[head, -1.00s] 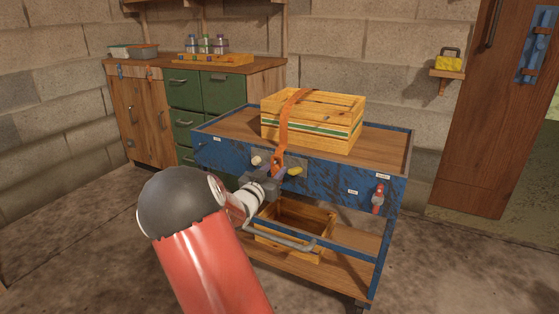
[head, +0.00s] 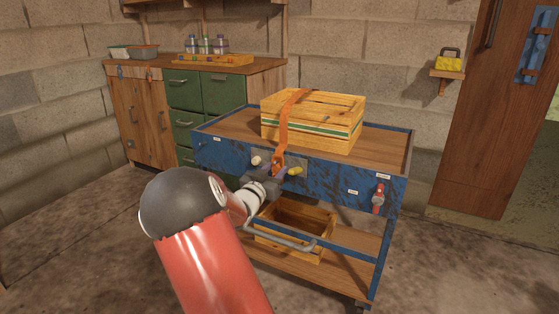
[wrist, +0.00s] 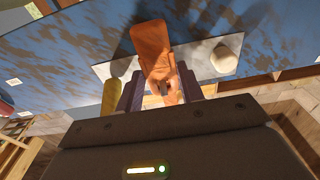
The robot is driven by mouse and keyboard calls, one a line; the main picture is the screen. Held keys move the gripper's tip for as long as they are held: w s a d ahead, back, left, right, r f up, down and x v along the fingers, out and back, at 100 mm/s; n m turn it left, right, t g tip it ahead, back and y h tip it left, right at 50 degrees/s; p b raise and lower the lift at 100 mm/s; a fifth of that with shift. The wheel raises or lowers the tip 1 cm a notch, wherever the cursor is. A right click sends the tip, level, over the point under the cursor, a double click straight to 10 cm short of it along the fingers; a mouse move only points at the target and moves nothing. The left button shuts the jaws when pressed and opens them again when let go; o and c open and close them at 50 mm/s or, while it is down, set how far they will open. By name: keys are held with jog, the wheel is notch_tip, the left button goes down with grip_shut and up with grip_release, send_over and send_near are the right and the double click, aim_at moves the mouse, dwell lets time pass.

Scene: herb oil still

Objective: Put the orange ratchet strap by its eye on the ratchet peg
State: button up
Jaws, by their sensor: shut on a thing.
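The orange ratchet strap (head: 283,130) runs over the wooden crate and hangs down the blue front of the cart. Its lower end, with the eye, is between my gripper's jaws (head: 275,179). In the wrist view the strap (wrist: 151,40) reaches down between the two dark fingers (wrist: 160,92), which are shut on it. The end lies in front of a pale plate (wrist: 194,56). A small dark grey piece shows at the eye; I cannot tell whether it is the ratchet peg or whether the eye is around it. A cream knob (head: 257,161) and a yellow handle (head: 295,171) flank the strap.
The wooden crate (head: 340,129) stands on the cart top. A red-handled fitting (head: 378,198) is on the cart front at right. A grey rail (head: 275,240) and an open wooden box (head: 298,218) are below my gripper. Green drawers (head: 222,92) stand behind.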

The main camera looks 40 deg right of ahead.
jog(key=shift+w+d+f, duration=0.1)
jog(key=shift+d+f, duration=0.05)
jog(key=shift+d, duration=0.15)
jog(key=shift+f+b, duration=0.15)
jog(key=shift+b, duration=0.25)
dwell(0.4)
jog(key=o, duration=1.1)
jog(key=shift+c, duration=0.2)
jog(key=shift+a, duration=0.15)
jog(key=v, duration=0.7)
jog(key=shift+a, duration=0.3)
